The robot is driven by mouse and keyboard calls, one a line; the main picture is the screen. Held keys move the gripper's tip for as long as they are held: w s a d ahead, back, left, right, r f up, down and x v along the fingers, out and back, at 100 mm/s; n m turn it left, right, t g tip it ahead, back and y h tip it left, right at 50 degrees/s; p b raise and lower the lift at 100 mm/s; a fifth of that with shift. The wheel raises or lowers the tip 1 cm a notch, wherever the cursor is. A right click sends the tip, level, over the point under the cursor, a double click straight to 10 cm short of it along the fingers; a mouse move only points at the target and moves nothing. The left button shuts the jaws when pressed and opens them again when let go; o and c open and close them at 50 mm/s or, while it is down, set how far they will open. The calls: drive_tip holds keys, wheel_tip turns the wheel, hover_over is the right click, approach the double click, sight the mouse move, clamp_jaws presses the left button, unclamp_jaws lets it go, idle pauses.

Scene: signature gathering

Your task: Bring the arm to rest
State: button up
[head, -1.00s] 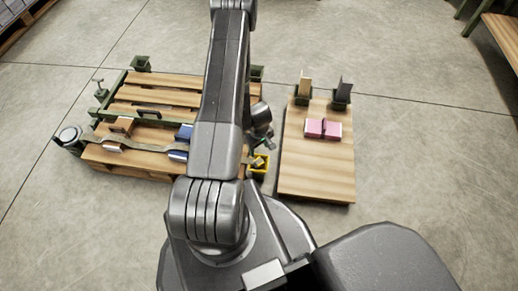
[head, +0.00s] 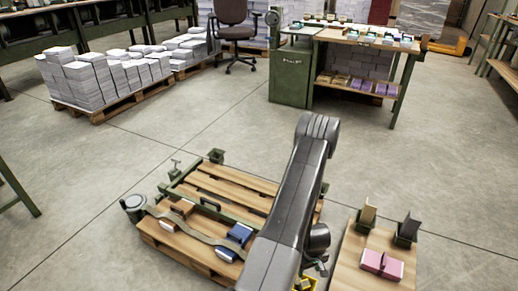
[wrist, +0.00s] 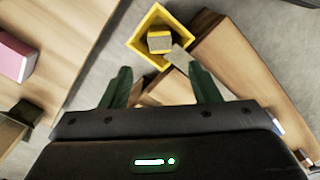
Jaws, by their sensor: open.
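My arm folds over the near floor in the head view, hiding part of the pallet. My gripper (wrist: 162,82) is open, with its two dark green fingers apart and nothing held between them in the wrist view. Below and beyond the fingers are a yellow bin (wrist: 150,22) with a small block (wrist: 159,41) in it, and wood of the pallet. In the head view the gripper end (head: 318,264) is small and partly hidden by the arm, between the pallet and a wooden board.
The wooden board (head: 352,274) bears a pink block (head: 382,264) and two upright holders. Paper stacks (head: 105,75) and a workbench (head: 365,40) stand behind open floor.

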sight(305, 284)
wheel_tip(305, 284, down, 11)
drive_tip(key=b, duration=0.6)
drive_tip(key=shift+r+b, duration=0.1)
drive_tip(key=shift+b, duration=0.3)
